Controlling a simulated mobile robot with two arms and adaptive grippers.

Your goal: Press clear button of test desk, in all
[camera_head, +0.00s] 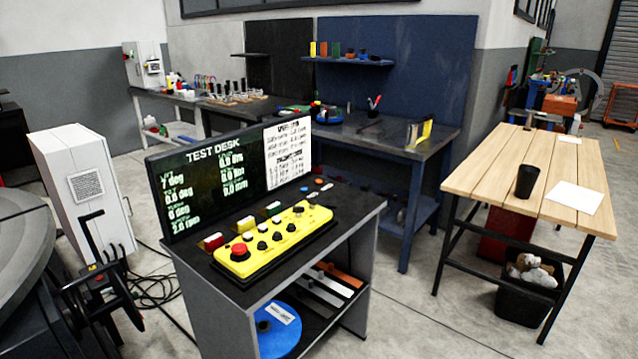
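The test desk (357,212) stands at the centre with a dark screen (215,200) headed "TEST DESK" showing rows of readings. A yellow control box (285,242) lies on its top, with a red mushroom button (239,251) at its left end and several black knobs along it. Small blue (304,189), red (318,181) and pale (327,187) round buttons sit on the desktop, right of the screen. I cannot read which button is clear. My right gripper is out of view.
A grey round table (22,240) fills the left edge, near a white cabinet (80,180). Cables (152,290) lie on the floor left of the desk. A wooden bench (480,175) stands right, with a black cup (525,181). The floor between desk and bench is clear.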

